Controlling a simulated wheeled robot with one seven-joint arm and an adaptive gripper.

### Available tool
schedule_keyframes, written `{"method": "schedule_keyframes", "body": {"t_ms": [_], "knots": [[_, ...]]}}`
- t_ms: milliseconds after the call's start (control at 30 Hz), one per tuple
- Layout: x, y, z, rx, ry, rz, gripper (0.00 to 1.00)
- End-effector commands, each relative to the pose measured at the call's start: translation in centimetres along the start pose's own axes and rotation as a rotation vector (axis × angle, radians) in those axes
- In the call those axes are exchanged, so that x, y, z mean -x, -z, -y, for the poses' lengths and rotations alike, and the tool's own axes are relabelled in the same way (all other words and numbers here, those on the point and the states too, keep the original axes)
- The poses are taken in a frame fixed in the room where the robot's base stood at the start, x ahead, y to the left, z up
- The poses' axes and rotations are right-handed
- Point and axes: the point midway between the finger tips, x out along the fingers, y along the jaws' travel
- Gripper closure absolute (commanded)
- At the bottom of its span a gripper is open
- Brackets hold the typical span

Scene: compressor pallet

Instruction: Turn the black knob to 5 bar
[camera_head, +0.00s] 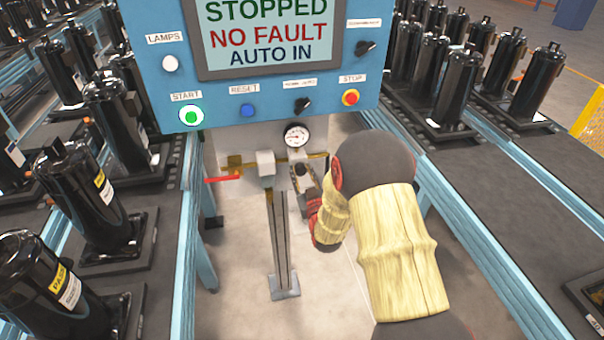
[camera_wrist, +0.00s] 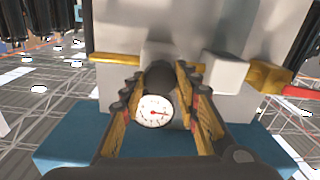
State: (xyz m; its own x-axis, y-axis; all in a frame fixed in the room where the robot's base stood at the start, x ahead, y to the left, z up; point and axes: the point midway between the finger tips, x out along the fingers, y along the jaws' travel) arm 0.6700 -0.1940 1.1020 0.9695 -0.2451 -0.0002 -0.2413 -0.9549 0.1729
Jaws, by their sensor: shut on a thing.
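The black knob (camera_wrist: 159,76) is a short dark cylinder under the pressure regulator, seen between my fingers in the wrist view. My gripper (camera_wrist: 157,82) is shut on it, one finger on each side. In the head view my gripper (camera_head: 305,182) is below the gauge, and it and my arm largely hide the knob. The round white pressure gauge (camera_head: 297,136) sits just above the regulator, under the blue panel. It also shows in the wrist view (camera_wrist: 154,111), with a red needle; its numbers are too small to read.
The blue control panel (camera_head: 270,105) overhangs the gauge, with a green start button (camera_head: 191,115) and a red stop button (camera_head: 350,97). A red lever (camera_head: 222,179) is on the pipe to the left. Conveyors with black compressors (camera_head: 82,190) flank both sides.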

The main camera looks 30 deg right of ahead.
Motion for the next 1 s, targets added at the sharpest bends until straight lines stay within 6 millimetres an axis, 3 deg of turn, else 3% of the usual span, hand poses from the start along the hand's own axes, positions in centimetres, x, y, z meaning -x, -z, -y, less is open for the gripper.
{"method": "schedule_keyframes", "body": {"t_ms": [133,467,1000], "knots": [[0.0,-0.01,0.01,0.0,0.0,0.0,0.94],[-0.01,-0.15,0.02,-0.049,0.0,-0.002,0.94],[-0.03,-0.43,-0.01,-0.479,-0.002,-0.018,0.94]]}}
